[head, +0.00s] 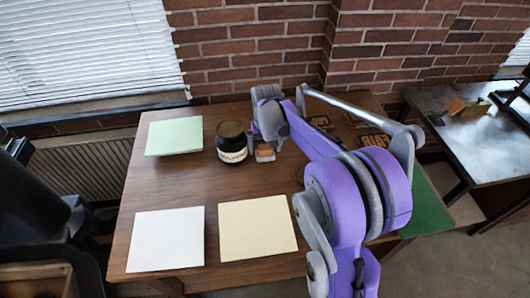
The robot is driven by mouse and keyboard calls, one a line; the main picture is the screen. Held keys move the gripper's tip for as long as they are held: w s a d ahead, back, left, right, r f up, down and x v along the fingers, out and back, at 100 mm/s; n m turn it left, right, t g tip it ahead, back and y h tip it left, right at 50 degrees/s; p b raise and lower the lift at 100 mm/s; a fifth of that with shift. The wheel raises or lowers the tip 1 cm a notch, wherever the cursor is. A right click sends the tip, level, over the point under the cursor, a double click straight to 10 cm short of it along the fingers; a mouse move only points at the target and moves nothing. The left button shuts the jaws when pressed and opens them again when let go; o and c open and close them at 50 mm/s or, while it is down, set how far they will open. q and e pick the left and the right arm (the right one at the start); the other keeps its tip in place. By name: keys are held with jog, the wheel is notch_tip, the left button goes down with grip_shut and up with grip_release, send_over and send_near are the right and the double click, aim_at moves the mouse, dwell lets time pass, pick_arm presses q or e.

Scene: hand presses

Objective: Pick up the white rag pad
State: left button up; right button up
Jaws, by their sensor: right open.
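The white rag pad (168,240) is a flat white square lying on the near left part of the wooden table. A cream pad (257,228) lies just to its right, with a narrow gap between. A pale green pad (174,137) lies behind it. My right arm comes in from the lower right and reaches over the table. My right gripper (266,142) is at the far middle of the table, right of the dark jar and well away from the white pad. It is open; its fingers are small and partly hidden by my arm. My left gripper is not in view.
A dark labelled jar (232,143) stands behind the cream pad. Dark plates with raised letters (376,141) and a green mat (428,208) are partly behind my arm. A grey-topped table (460,130) stands at right.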

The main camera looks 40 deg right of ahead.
aim_at(265, 147)
jog(key=shift+w+f, duration=0.1)
jog(key=shift+f, duration=0.65)
jog(key=c, duration=1.2)
jog(key=shift+r, duration=0.1)
notch_tip(265, 147, up, 10)
